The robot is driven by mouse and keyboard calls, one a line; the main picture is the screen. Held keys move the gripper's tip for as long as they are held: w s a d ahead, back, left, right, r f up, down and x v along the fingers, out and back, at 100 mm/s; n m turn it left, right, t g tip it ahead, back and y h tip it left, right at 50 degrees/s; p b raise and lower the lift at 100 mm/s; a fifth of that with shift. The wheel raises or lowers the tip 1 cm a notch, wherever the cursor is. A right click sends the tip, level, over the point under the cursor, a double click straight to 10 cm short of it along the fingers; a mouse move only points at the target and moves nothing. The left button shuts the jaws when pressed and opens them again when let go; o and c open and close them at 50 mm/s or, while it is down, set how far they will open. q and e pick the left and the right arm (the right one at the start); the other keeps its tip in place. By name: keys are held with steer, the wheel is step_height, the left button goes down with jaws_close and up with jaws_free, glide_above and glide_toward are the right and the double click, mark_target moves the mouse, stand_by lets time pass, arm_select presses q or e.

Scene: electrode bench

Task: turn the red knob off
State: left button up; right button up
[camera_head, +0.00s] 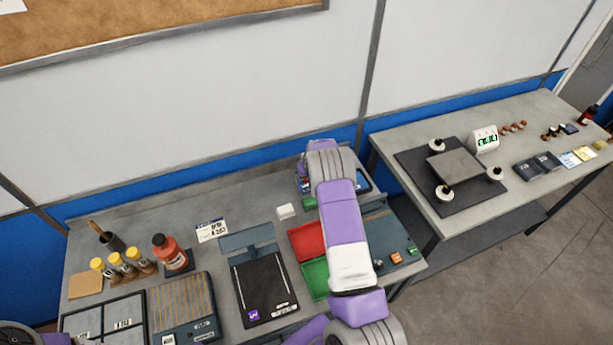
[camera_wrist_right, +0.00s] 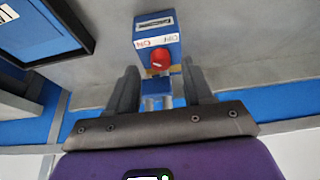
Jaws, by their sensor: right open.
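In the right wrist view, a red round knob (camera_wrist_right: 161,58) sits on the face of a blue box (camera_wrist_right: 157,24). A small pale mark shows on the knob, and white labels that seem to read "ON" are beside it. My right gripper (camera_wrist_right: 160,72) is open. Its two dark fingers stand apart on either side of the knob's line, and I see no contact with it. In the head view, my right arm reaches over the bench to the back and hides the knob and the fingers. My left gripper is not in view.
The bench (camera_head: 200,255) holds a red tray (camera_head: 306,240), a green tray (camera_head: 316,277), a black panel (camera_head: 266,288), a red bottle (camera_head: 168,251) and yellow-capped vials (camera_head: 115,260). A small white block (camera_head: 286,211) is left of my arm. A second table (camera_head: 400,150) stands to the right.

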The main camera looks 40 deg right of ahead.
steer(key=shift+x, duration=1.1)
jaws_close()
steer(key=shift+a+m+h+b, duration=0.1)
steer(key=shift+m+h+b, duration=0.25)
steer(key=shift+m, duration=0.35)
jaws_free()
steer(key=v, duration=0.7)
steer(key=shift+r, duration=0.35)
